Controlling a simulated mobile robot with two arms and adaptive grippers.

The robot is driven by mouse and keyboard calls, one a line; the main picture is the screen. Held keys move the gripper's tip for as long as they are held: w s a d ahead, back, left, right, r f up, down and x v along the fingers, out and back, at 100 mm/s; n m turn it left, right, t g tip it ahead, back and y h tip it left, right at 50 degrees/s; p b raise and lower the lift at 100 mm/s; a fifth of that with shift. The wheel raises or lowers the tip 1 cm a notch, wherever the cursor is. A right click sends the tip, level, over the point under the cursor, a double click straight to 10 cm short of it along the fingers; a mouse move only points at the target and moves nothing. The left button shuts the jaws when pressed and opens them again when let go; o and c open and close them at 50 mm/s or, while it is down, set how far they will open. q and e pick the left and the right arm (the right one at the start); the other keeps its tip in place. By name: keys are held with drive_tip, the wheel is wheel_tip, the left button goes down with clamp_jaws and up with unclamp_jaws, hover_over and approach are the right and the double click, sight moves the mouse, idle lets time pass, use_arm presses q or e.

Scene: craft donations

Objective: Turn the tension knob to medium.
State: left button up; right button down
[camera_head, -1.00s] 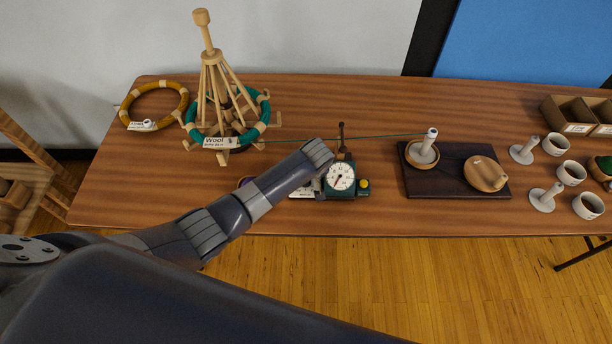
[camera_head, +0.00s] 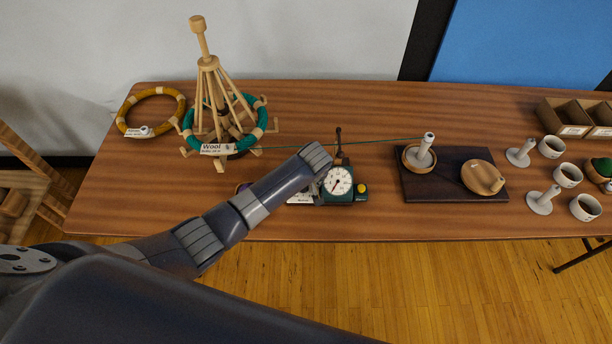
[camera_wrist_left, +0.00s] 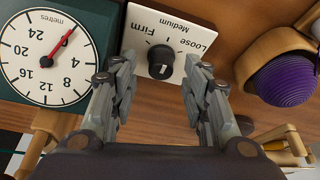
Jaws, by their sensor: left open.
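The tension knob (camera_wrist_left: 161,62) is black and round with a white mark. It sits on a white plate (camera_wrist_left: 205,38) lettered Firm, Medium and Loose. I cannot tell which word the mark points to. My left gripper (camera_wrist_left: 159,72) is open, one finger on each side of the knob, with gaps visible between fingers and knob. In the head view my left arm covers the knob and most of the gripper. The green metre counter (camera_head: 337,181) with its white dial stands beside the plate, and its dial also shows in the wrist view (camera_wrist_left: 45,58). My right gripper is out of view.
A purple yarn ball (camera_wrist_left: 285,80) in a wooden holder is close to the right finger in the wrist view. A wooden swift (camera_head: 208,62) holds teal wool, whose strand runs over the counter to a winder on a dark board (camera_head: 436,190). White cups (camera_head: 568,175) stand right.

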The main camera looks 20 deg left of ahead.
use_arm(q)
drive_tip(key=v, duration=1)
drive_tip(key=shift+s+r, duration=0.2)
drive_tip(key=shift+r, duration=0.15)
drive_tip(key=s+a+r+m+h, duration=0.1)
drive_tip(key=s+a+m, duration=0.25)
drive_tip(key=s, duration=1.05)
drive_tip(key=s+a+m+h, duration=0.15)
drive_tip(key=s+m, duration=0.35)
drive_tip(key=s, duration=0.9)
wheel_tip(320, 180, down, 30)
drive_tip(key=s+g+b, duration=0.2)
drive_tip(key=b, duration=0.1)
drive_tip(key=s+a+f+b, duration=0.1)
drive_tip(key=s+a+f, duration=0.1)
drive_tip(key=s+f, duration=0.6)
drive_tip(key=s+a+f+b, duration=0.1)
drive_tip(key=s+a+f, duration=0.1)
drive_tip(key=s+f, duration=0.6)
wheel_tip(320, 180, down, 2)
drive_tip(key=shift+s+f+g+b, duration=0.1)
drive_tip(key=shift+s+g+b, duration=0.1)
drive_tip(key=shift+g+b, duration=0.2)
